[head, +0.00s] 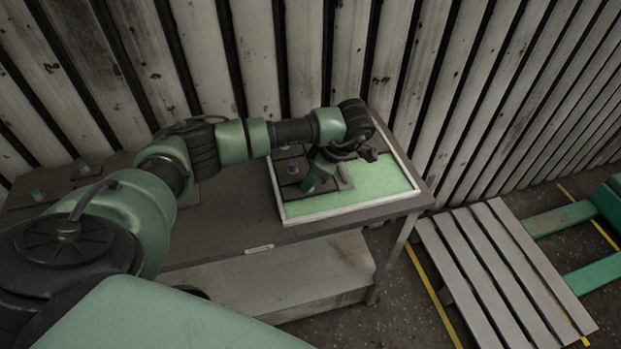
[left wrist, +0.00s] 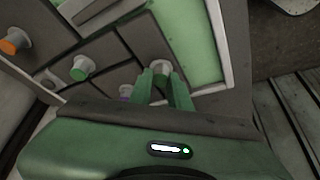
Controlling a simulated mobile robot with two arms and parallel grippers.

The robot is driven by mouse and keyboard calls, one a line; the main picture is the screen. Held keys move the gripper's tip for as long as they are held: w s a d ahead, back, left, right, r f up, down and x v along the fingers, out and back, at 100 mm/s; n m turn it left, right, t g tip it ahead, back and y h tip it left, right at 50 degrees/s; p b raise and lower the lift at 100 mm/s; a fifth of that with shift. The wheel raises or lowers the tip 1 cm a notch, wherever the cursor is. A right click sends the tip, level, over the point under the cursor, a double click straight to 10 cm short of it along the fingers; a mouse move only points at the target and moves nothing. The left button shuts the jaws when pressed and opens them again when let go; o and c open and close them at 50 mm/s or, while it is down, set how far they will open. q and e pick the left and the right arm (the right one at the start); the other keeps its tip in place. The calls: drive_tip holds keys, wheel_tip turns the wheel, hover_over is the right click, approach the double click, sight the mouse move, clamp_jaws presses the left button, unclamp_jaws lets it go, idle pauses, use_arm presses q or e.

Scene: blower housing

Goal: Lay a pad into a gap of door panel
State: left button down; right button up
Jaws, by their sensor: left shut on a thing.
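The door panel (head: 395,192) lies on the table, with a pale raised rim and a green face. Dark grey pads with small knobs cover its left part; one with a purple knob (head: 292,168) shows beside my gripper. My left gripper (head: 317,181) is over these pads, its fingers pointing down. In the left wrist view its two green fingers (left wrist: 164,88) are shut on the green-topped knob (left wrist: 160,68) of a dark pad (left wrist: 152,36). I cannot tell whether this pad is seated or slightly raised; the fingers and palm hide part of it. My right gripper is out of view.
Further pads with orange (left wrist: 14,42) and green (left wrist: 80,68) knobs sit nearby in the left wrist view. A dark tray (head: 62,200) with knobbed pieces lies at the table's left. A corrugated wall stands close behind the table. A pallet (head: 505,280) lies on the floor at right.

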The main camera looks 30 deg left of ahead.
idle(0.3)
use_arm(q)
drive_tip(key=c, duration=0.8)
unclamp_jaws()
drive_tip(key=shift+o, duration=0.2)
drive_tip(key=shift+r, duration=0.1)
wheel_tip(320, 180, up, 2)
drive_tip(key=shift+r+p, duration=0.1)
drive_tip(key=shift+p, duration=0.75)
drive_tip(key=shift+r+p, duration=1.3)
drive_tip(key=shift+r, duration=1)
